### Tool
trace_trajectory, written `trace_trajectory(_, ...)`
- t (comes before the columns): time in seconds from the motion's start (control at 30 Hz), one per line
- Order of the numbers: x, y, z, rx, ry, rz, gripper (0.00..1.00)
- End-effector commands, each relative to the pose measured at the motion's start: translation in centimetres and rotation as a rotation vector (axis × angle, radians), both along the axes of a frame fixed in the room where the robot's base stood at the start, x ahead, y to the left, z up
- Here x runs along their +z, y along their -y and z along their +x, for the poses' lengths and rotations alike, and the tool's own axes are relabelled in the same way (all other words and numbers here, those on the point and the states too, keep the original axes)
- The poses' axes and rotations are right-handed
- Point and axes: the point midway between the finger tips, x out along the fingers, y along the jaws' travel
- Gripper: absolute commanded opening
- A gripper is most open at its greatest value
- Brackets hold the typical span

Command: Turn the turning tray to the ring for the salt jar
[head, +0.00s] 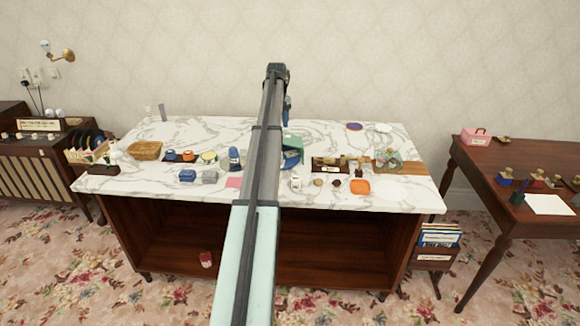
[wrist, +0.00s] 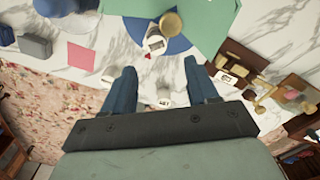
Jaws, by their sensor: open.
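The turning tray seems to be the blue round disc (wrist: 181,45) in the wrist view, partly covered by a green panel (wrist: 208,22). A white jar (wrist: 154,43) with a dark label and a round golden-tan top (wrist: 171,22) sit at its middle. In the head view the blue tray (head: 292,160) shows just right of my arm, which hides part of it. My gripper (wrist: 162,75) is open and empty, its two blue fingers apart near the tray's front side. It also shows in the head view (head: 287,112). I cannot make out the ring for the salt jar.
A white labelled pot (head: 296,184) and an orange item (head: 360,187) stand along the front of the marble counter (head: 330,203). A wooden rack (head: 330,163) stands right of the tray.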

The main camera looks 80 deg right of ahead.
Motion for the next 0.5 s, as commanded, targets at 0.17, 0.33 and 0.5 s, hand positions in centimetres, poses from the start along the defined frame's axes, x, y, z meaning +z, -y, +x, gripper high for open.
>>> trace_trajectory(0.17, 5.7, 3.3, 0.0, 0.134, 0.002, -0.004, 0.58)
trace_trajectory(0.33, 6.8, 3.8, 0.0, 0.186, 0.002, -0.001, 0.58)
trace_trajectory(0.5, 4.8, 3.5, 0.0, 0.186, 0.003, 0.001, 0.58)
